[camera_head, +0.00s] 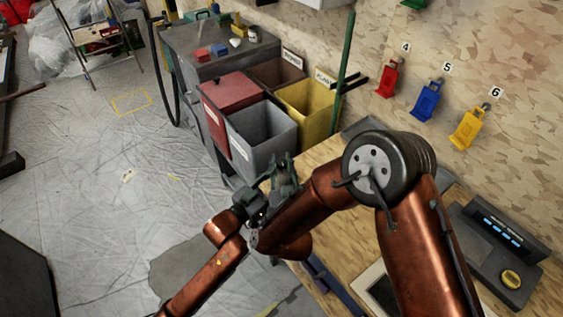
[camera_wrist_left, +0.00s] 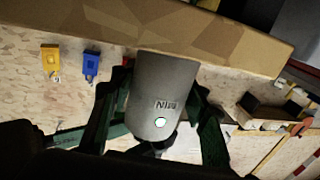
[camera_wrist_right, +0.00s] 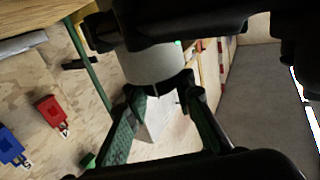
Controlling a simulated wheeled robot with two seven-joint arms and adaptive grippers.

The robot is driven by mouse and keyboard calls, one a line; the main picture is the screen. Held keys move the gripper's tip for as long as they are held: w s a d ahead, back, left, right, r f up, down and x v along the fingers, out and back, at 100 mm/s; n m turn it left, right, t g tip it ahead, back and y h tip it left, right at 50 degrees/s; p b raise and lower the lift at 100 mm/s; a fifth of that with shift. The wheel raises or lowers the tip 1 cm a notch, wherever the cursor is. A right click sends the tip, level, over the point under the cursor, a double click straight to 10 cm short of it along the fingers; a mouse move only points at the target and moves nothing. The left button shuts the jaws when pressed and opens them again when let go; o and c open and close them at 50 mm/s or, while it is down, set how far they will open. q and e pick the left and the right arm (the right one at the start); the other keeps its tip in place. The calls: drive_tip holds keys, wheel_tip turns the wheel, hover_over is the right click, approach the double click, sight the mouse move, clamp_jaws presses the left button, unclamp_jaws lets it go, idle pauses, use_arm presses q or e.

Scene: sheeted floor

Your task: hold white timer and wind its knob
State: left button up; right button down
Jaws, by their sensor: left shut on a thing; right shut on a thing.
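The white timer (camera_wrist_left: 157,92) is a pale grey-white cylinder with the letters MIN and a small lit dot on its side. My left gripper (camera_wrist_left: 160,100) is shut on its body, one green finger on each side. In the right wrist view the timer (camera_wrist_right: 153,64) shows at the top, partly covered by dark gripper parts. My right gripper (camera_wrist_right: 162,92) has its fingertips shut at the dark knob (camera_wrist_right: 180,84) on the timer's end; the knob is mostly hidden. In the head view the grippers are bunched together and the timer cannot be made out.
A red-lidded bin (camera_head: 231,92), a grey bin (camera_head: 262,137) and a yellow bin (camera_head: 308,105) stand beyond the grippers. A wooden bench (camera_head: 318,155) lies at right, with a dark device (camera_head: 500,245) on it. Red, blue and yellow tags hang on the wall. Floor at left is mostly clear.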

drive_tip(key=shift+m+h, duration=1.1)
drive_tip(key=shift+h, duration=0.7)
drive_tip(key=c, duration=1.6)
unclamp_jaws()
drive_tip(key=s+a, duration=0.1)
drive_tip(key=s, duration=1.1)
drive_tip(key=shift+a, duration=0.1)
use_arm(q)
drive_tip(key=o, duration=1.4)
drive_tip(key=shift+c, duration=0.2)
